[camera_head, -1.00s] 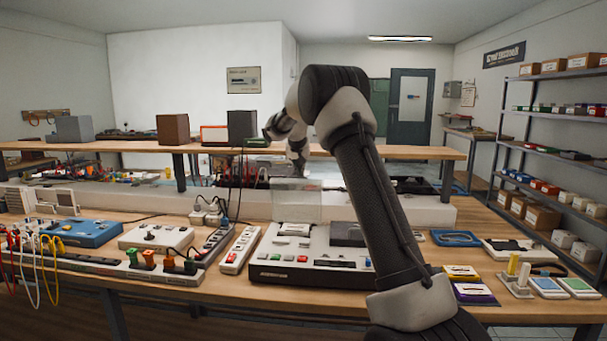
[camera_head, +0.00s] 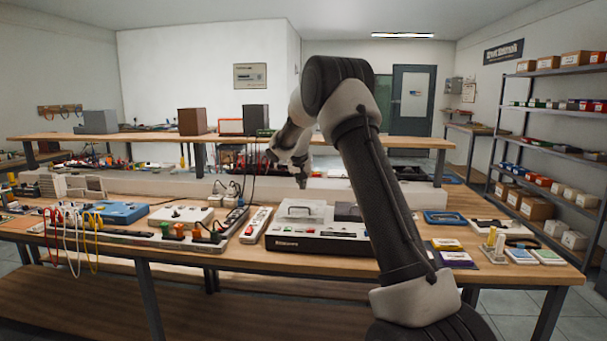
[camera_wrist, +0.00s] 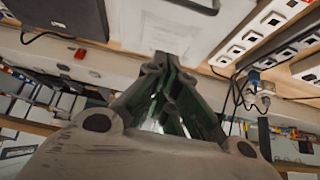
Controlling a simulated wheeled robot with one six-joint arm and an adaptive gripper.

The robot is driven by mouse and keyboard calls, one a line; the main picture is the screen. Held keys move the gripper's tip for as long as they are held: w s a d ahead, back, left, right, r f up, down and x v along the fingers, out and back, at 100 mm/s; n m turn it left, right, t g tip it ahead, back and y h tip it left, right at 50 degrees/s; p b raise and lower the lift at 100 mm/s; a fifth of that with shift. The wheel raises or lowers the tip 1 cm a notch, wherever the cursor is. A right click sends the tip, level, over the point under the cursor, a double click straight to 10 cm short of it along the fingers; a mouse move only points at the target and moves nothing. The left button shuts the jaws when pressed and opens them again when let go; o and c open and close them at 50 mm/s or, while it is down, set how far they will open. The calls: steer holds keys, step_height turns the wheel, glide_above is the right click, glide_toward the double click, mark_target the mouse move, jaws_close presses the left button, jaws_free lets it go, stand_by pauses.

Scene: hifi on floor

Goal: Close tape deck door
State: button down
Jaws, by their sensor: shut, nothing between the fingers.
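The tape deck (camera_head: 320,245), a wide pale unit with a dark front edge, sits on the bench left of my arm. Its door (camera_head: 302,210) is a pale, clear-looking panel with a dark bar on it; it appears to lie down over the deck's left part. The panel also shows at the top of the wrist view (camera_wrist: 160,28). My gripper (camera_head: 302,180) is behind the deck and above the bench, apart from the door as far as I can tell. In the wrist view its green fingers (camera_wrist: 172,65) are together and empty.
A power strip (camera_head: 256,224) lies just left of the deck, with a white box (camera_head: 181,217) and a plug-filled strip (camera_head: 140,237) further left. Small cards (camera_head: 450,250) lie to the right. A raised shelf (camera_head: 400,141) runs behind my gripper.

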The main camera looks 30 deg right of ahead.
steer(key=shift+s+a+f, duration=0.4)
steer(key=shift+s+f, duration=0.15)
steer(key=shift+f, duration=0.25)
steer(key=shift+s+a+f, duration=0.35)
steer(key=shift+s+f, duration=0.2)
steer(key=shift+f, duration=0.25)
steer(key=v, duration=1.2)
